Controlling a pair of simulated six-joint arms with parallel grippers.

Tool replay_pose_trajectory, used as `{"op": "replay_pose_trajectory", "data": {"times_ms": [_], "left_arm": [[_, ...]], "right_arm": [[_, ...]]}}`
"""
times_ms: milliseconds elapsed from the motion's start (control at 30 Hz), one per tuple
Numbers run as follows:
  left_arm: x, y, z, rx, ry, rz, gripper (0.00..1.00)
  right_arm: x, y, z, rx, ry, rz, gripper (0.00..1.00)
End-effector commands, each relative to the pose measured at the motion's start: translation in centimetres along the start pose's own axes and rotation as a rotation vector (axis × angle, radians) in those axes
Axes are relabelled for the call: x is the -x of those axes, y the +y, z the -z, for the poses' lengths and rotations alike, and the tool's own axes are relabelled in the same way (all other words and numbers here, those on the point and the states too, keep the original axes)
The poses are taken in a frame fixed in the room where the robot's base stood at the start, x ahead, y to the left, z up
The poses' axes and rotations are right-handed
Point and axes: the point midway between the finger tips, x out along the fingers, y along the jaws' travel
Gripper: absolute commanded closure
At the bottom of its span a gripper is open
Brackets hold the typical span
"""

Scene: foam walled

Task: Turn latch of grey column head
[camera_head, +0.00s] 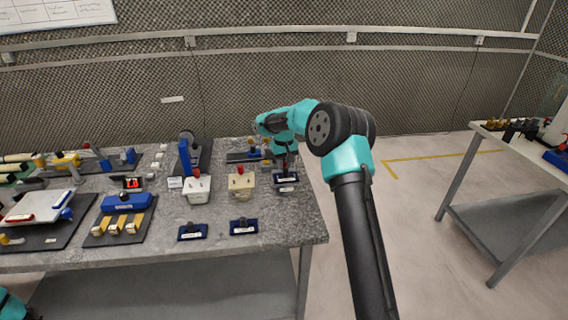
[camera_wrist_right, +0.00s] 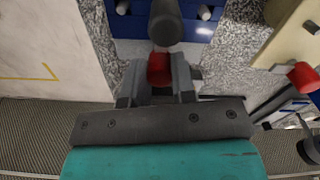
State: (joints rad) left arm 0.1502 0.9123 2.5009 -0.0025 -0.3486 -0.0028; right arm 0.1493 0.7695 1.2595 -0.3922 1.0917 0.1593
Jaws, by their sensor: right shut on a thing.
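In the right wrist view the grey column head (camera_wrist_right: 166,22) is a dark rounded cylinder above a dark blue base (camera_wrist_right: 130,24). A red latch (camera_wrist_right: 159,70) sticks out from it towards my right gripper (camera_wrist_right: 159,78). The two fingers are shut on the red latch, one on each side. In the head view my right gripper (camera_head: 287,166) points down over the blue-based unit (camera_head: 286,182) near the table's right edge and hides most of the column. The latch is not visible there. My left gripper is not in view.
A cream block (camera_head: 241,182) and a white block (camera_head: 198,190), each with a red part on top, stand to the left. Two small blue bases (camera_head: 243,226) (camera_head: 192,232) lie in front. A dark fixture (camera_head: 250,157) is behind. The front right tabletop (camera_head: 295,225) is clear.

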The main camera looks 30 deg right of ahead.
Motion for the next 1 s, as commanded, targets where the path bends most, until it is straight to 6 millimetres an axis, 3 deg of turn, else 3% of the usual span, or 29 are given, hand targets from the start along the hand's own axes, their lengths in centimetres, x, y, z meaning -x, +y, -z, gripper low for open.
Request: {"op": "replay_pose_trajectory", "data": {"times_ms": [367, 400, 500, 800, 1000], "left_arm": [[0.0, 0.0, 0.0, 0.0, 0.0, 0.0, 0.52], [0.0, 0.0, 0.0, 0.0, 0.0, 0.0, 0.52], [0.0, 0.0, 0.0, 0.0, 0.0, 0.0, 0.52], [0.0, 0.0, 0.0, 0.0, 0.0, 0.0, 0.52], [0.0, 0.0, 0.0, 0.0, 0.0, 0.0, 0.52]], "right_arm": [[0.1, 0.0, 0.0, -0.008, 0.002, 0.0, 0.99], [0.1, 0.0, 0.0, -0.008, 0.002, 0.0, 0.74], [0.1, 0.0, 0.0, -0.007, 0.002, 0.0, 0.65], [0.2, 0.0, 0.0, -0.006, 0.001, 0.0, 0.65], [1.8, 0.0, 0.1, -0.006, 0.002, 0.0, 0.65]]}}
